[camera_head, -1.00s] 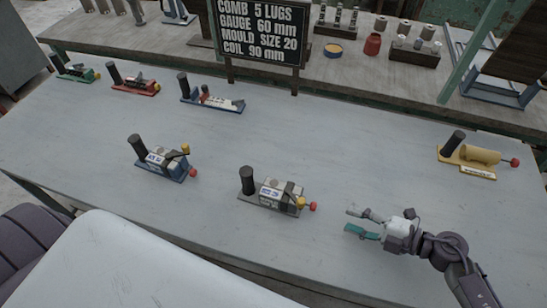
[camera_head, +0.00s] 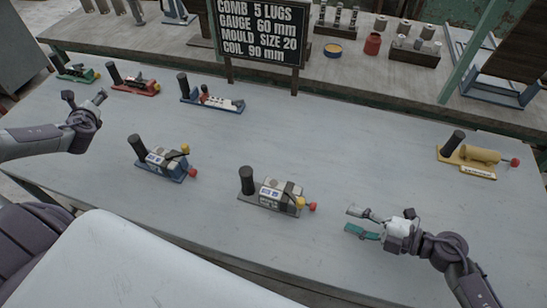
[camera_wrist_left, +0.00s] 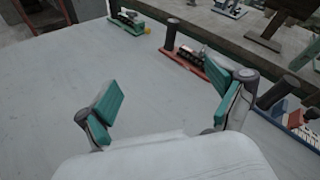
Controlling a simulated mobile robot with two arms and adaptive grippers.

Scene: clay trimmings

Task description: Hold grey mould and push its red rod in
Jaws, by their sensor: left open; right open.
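The grey mould (camera_head: 268,196) stands on the table in the middle front, with a black upright handle at its left, a yellow knob and a red-tipped rod (camera_head: 312,207) sticking out at its right. My right gripper (camera_head: 355,221) is open and empty, to the right of the red rod and apart from it. My left arm comes in from the left, and its wrist is near the back-left of the table. In the left wrist view my left gripper (camera_wrist_left: 165,105) is open, with bare table between its teal fingers.
A blue mould (camera_head: 166,163) stands left of the grey one. A yellow mould (camera_head: 476,158) is at the right. Green (camera_head: 76,72), red (camera_head: 134,84) and another blue mould (camera_head: 212,98) stand at the back left. A sign (camera_head: 260,30) stands behind. The table's middle is clear.

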